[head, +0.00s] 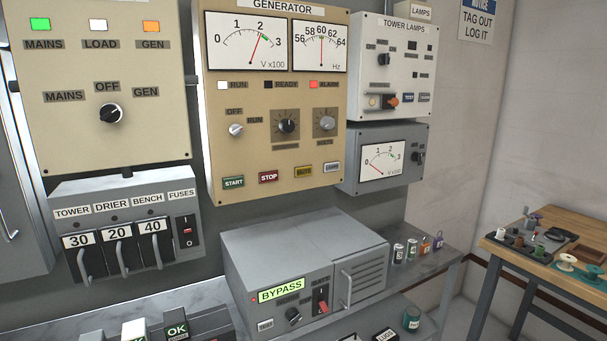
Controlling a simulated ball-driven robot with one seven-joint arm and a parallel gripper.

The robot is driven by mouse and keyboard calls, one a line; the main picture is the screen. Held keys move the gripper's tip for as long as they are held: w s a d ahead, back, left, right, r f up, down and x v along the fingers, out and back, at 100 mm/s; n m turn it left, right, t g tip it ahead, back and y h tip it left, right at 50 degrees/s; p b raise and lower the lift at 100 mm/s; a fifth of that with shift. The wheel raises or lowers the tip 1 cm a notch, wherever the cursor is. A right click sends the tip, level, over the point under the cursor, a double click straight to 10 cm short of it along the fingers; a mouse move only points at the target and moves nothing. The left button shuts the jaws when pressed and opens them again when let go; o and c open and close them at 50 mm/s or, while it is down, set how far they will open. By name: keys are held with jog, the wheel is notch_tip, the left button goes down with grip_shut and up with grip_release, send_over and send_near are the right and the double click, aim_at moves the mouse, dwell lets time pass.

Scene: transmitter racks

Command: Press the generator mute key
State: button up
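The generator panel (218,170) is a beige box on the wall at the centre of the head view. Along its bottom edge is a row of keys. The yellow mute key (303,172) is third from the left; its label is small and blurred. It sits between the red STOP key (268,177) and a pale grey key (332,167). The green START key (233,182) is at the left end. The ALARM lamp (313,84) glows red-orange. Nothing covers the mute key. My gripper is not in view.
Below the panel, a grey BYPASS unit (270,237) with a handle juts forward. A small grey meter box (356,181) adjoins at right, and a fuse box (68,200) stands at left. Several small cans line the shelf at right. A wooden bench (560,219) is at far right.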

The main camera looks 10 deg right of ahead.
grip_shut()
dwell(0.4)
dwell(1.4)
